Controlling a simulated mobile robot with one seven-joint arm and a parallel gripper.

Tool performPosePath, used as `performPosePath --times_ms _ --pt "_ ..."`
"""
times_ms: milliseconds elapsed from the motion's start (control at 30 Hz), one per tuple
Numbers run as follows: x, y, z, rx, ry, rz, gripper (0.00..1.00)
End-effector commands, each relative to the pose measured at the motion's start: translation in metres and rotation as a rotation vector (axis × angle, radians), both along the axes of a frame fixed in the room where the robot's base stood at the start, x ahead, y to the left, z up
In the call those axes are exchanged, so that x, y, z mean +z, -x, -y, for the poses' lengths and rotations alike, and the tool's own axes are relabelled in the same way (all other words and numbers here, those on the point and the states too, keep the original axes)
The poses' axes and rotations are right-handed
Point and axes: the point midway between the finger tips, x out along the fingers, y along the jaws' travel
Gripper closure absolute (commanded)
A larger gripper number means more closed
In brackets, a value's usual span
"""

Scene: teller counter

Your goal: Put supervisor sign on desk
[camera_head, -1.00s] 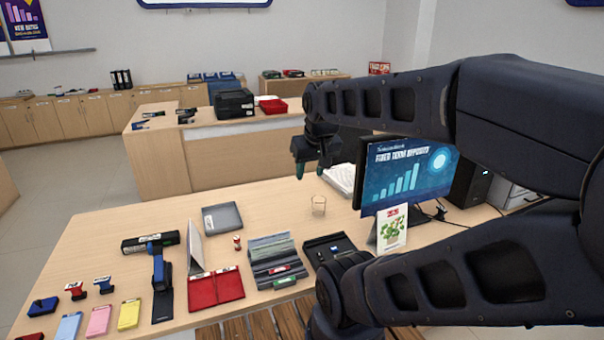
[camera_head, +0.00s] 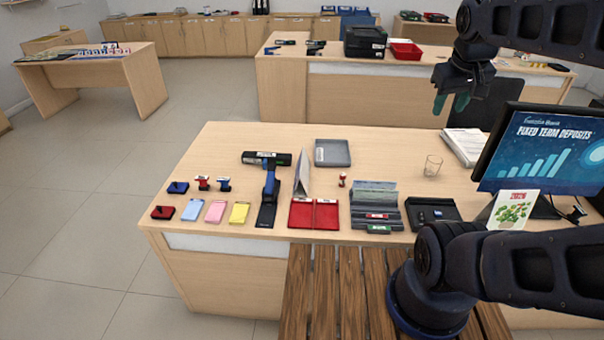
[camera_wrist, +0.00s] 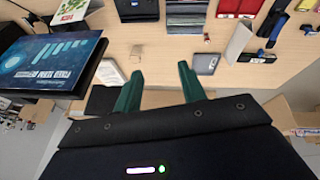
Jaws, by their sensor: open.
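The desk (camera_head: 225,150) is a light wood counter in the middle of the head view. I cannot read any sign as the supervisor sign. A white tent-shaped stand (camera_head: 302,172) is upright on the desk, seen nearly edge-on. It also shows in the wrist view (camera_wrist: 239,42). My gripper (camera_head: 450,103) is high above the desk's far right part, near the monitor (camera_head: 550,150). In the wrist view, its two green fingers (camera_wrist: 160,68) are apart with nothing between them.
Red folders (camera_head: 314,214), a grey tray (camera_head: 332,153), a glass (camera_head: 432,165), a scanner (camera_head: 269,185) and several stamps and pads crowd the desk. A slatted wooden bench (camera_head: 325,290) stands in front. A back counter (camera_head: 350,100) and left table (camera_head: 100,65) stand across open floor.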

Motion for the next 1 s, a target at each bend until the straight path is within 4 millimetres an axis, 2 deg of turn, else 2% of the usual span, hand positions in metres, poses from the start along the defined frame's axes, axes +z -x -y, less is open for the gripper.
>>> performPosePath --times_ms 267,433,567,767,867,1000 --pt "-0.010 -0.031 0.006 0.300 0.302 -0.093 0.59" --pt "-0.012 -0.064 0.002 0.568 0.572 -0.159 0.59" --pt "-0.009 -0.092 -0.011 0.772 0.786 -0.203 0.59" --pt "-0.002 -0.137 -0.049 1.079 1.128 -0.253 0.59" --pt "0.003 -0.158 -0.078 1.225 1.310 -0.269 0.59" --pt "0.008 -0.182 -0.128 1.413 1.576 -0.284 0.59"
